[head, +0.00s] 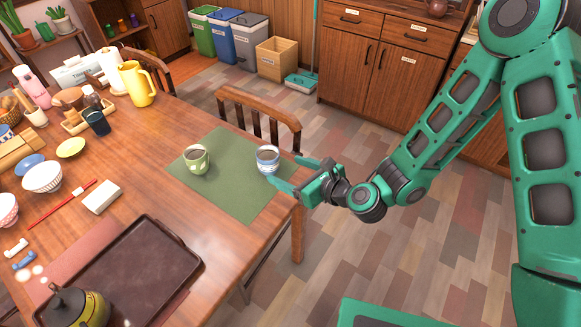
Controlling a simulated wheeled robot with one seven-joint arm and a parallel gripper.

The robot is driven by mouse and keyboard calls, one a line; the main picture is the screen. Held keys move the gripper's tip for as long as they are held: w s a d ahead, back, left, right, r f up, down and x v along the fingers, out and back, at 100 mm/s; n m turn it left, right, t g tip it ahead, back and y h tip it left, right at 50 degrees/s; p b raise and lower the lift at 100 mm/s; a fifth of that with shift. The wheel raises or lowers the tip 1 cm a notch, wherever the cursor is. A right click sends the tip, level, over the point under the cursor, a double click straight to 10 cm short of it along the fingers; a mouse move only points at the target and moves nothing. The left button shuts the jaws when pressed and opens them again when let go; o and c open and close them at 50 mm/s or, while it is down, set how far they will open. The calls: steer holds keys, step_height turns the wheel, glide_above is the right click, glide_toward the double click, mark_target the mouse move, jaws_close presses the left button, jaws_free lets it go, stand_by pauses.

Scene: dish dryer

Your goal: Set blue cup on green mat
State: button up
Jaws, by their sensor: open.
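A blue and white cup (267,161) stands upright on the right part of the green mat (232,200), near the table's far right edge. It has dark contents. My gripper (296,176) is open, with its green fingers pointing left at the cup, one finger on the far side and one on the near side. Whether a finger touches the cup cannot be told. A green cup (196,160) with dark contents stands upright on the left part of the same mat, apart from the blue cup.
A wooden chair (258,110) stands behind the mat's edge of the table. A dark tray (130,280) lies at the front, with a kettle (76,308) on it. Bowls, chopsticks, a yellow pitcher (136,84) and bottles fill the left side. Bare wood lies between tray and mat.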

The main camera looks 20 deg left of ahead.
steer(key=shift+v, duration=0.75)
steer(key=w+d+r+n+g+h, duration=0.1)
steer(key=d+r+n+h, duration=0.3)
steer(key=d, duration=0.8)
steer(key=w+d+r+n+g+h, duration=0.15)
steer(key=d+n, duration=0.45)
steer(key=d, duration=0.6)
steer(key=w+d+r+n+h, duration=0.15)
steer(key=d+n+h, duration=0.3)
steer(key=d, duration=0.85)
steer(key=s+d+r+n+h, duration=0.15)
steer(key=s+d+r, duration=0.3)
steer(key=d, duration=0.45)
steer(key=s+d+r+g, duration=0.2)
steer(key=s+d, duration=0.3)
steer(key=s, duration=0.5)
steer(key=s+d+r+n+g, duration=0.1)
steer(key=s+d+r, duration=0.4)
steer(key=s, duration=0.5)
steer(key=shift+s+d+g, duration=0.2)
steer(key=shift+s+g, duration=0.2)
steer(key=shift+g, duration=0.25)
